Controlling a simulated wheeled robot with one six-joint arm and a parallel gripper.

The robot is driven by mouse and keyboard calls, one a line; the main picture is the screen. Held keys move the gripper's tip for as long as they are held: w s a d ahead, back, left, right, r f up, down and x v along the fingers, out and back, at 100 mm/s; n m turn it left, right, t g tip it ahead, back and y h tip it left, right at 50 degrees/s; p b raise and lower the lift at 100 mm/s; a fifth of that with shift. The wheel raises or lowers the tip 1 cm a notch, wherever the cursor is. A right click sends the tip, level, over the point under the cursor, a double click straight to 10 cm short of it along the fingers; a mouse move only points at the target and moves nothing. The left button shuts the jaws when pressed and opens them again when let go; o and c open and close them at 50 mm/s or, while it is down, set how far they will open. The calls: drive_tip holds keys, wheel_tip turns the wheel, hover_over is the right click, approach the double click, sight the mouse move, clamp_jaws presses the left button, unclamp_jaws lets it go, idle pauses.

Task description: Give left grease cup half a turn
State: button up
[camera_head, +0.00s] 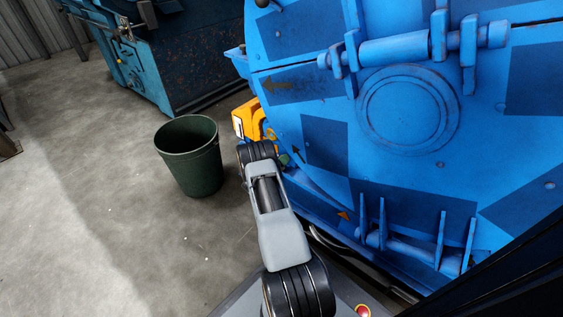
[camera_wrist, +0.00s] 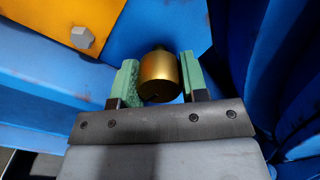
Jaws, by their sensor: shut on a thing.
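The left grease cup is a small brass-coloured cylinder (camera_wrist: 160,77) in the wrist view, in front of a blue panel. My gripper (camera_wrist: 158,82) has one green-padded finger on each side of the cup and is shut on it. A thin dark gap seems to show beside the cup at the right pad. The cup's far end, toward the blue machine, is partly hidden. In the head view my arm hides most of the gripper, and I cannot make out the cup there.
The blue drum machine (camera_head: 408,110) fills the right of the head view. A yellow housing (camera_head: 247,118) stands beside my arm and shows a bolt (camera_wrist: 82,37) in the wrist view. A green bin (camera_head: 188,160) stands on the floor to the left. Open concrete floor lies left of it.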

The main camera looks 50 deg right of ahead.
idle(0.4)
drive_tip(key=o, duration=0.9)
drive_tip(key=s+a+p, duration=0.1)
drive_tip(key=a+p, duration=0.3)
drive_tip(key=a, duration=0.9)
drive_tip(key=shift+a+p, duration=0.3)
drive_tip(key=shift+a, duration=0.1)
drive_tip(key=shift+s, duration=0.1)
